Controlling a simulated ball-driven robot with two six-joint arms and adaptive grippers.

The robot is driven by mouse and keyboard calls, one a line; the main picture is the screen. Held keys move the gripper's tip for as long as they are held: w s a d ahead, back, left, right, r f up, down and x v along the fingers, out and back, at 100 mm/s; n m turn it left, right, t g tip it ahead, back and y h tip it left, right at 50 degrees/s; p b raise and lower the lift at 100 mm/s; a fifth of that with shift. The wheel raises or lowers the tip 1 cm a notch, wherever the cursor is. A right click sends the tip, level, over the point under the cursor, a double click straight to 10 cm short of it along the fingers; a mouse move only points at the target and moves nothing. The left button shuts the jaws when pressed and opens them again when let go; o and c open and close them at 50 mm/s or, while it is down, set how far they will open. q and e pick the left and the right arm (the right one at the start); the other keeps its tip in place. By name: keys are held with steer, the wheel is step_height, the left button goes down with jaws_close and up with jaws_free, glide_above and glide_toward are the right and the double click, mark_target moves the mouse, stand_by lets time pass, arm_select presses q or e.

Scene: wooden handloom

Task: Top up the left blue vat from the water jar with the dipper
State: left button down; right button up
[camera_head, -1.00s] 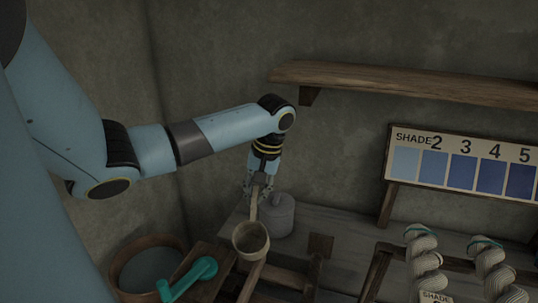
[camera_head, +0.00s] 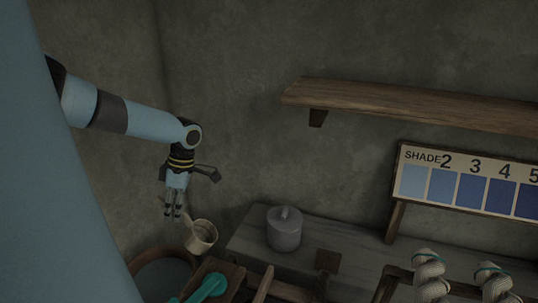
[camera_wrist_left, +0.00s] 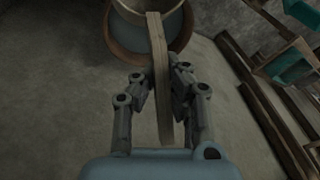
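My left gripper (camera_head: 174,212) is shut on the wooden handle (camera_wrist_left: 158,70) of the dipper (camera_head: 202,237). The dipper's pale round cup hangs to the right of the fingers, its opening facing up and toward the head camera. I cannot make out what is in it. Below it is a brown round vessel (camera_head: 140,266) with a grey-blue inside, partly cut off by my arm. In the left wrist view the cup overlaps the rim of this vessel (camera_wrist_left: 120,45). A grey lidded pot (camera_head: 284,232) stands on the bench to the right. I cannot tell which vessel is the water jar. My right gripper is out of view.
A teal handle (camera_head: 208,287) sits on a wooden frame just right of the vessel. A wooden shelf (camera_head: 400,103) and a shade board (camera_head: 465,182) are on the back wall. Yarn skeins (camera_head: 430,275) stand at the lower right. The wall area above the pot is clear.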

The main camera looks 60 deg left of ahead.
arm_select(q)
steer(key=s+a+n, duration=0.2)
steer(key=s+n, duration=0.1)
steer(key=s, duration=0.6)
step_height(320, 180, down, 21)
steer(key=b, duration=2)
steer(key=shift+s+h, duration=0.4)
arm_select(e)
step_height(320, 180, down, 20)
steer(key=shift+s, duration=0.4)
arm_select(q)
steer(key=shift+d, duration=0.1)
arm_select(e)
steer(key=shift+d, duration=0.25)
arm_select(q)
step_height(320, 180, up, 17)
steer(key=p, duration=2)
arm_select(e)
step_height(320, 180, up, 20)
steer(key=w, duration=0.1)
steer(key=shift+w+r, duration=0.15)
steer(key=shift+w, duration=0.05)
arm_select(q)
steer(key=shift+f, duration=0.1)
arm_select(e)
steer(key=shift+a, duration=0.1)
